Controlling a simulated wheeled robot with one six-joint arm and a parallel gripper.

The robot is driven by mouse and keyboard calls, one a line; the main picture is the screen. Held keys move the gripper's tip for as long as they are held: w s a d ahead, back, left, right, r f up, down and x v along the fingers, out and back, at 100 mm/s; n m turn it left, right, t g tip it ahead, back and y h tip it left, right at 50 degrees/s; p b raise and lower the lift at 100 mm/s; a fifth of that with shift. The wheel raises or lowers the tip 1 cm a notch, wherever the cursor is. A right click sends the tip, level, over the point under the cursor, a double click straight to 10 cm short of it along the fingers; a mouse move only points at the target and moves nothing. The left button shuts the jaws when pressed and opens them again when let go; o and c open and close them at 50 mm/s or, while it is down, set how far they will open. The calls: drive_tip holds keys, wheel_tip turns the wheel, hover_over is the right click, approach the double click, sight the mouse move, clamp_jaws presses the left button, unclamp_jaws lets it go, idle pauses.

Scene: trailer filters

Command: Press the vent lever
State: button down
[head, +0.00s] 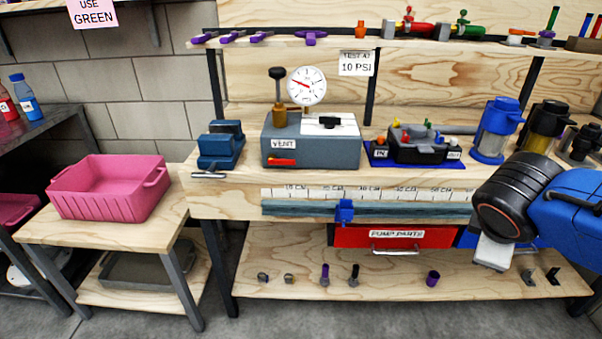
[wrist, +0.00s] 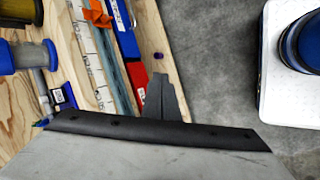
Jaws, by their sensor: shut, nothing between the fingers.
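The vent lever (head: 283,162) is a small red lever on the front of a grey box (head: 330,148), just below the VENT label (head: 284,143). It lies about level. A round dial gauge (head: 307,86) and a black-topped plunger (head: 278,84) stand on the box. My gripper (wrist: 160,98) is shut and empty in the wrist view, beyond the bench's front edge. In the head view my arm comes in from the right, well to the right of the lever. The fingertips are hard to make out there. The lever is not visible in the wrist view.
A blue vise (head: 220,146) stands left of the box. A black pump part on a blue mat (head: 415,165) and clear-bodied filters (head: 497,130) stand to its right. A ruler strip with a blue slider (head: 344,211) runs along the front edge. A pink bin (head: 108,187) sits at left.

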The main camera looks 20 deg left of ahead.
drive_tip(key=w+a+r+n+t, duration=0.2)
drive_tip(key=w+a+n, duration=0.3)
drive_tip(key=a+n, duration=0.3)
drive_tip(key=n+t+y, duration=0.6)
drive_tip(key=n+y, duration=0.1)
drive_tip(key=n, duration=1)
approach(282, 162)
drive_tip(key=s+d+f, duration=0.1)
drive_tip(key=s+d, duration=0.1)
drive_tip(key=shift+f, duration=0.1)
drive_tip(key=shift+w+a, duration=0.1)
drive_tip(key=x, duration=1)
drive_tip(key=shift+d+f, duration=0.15)
drive_tip(key=shift+d, duration=0.05)
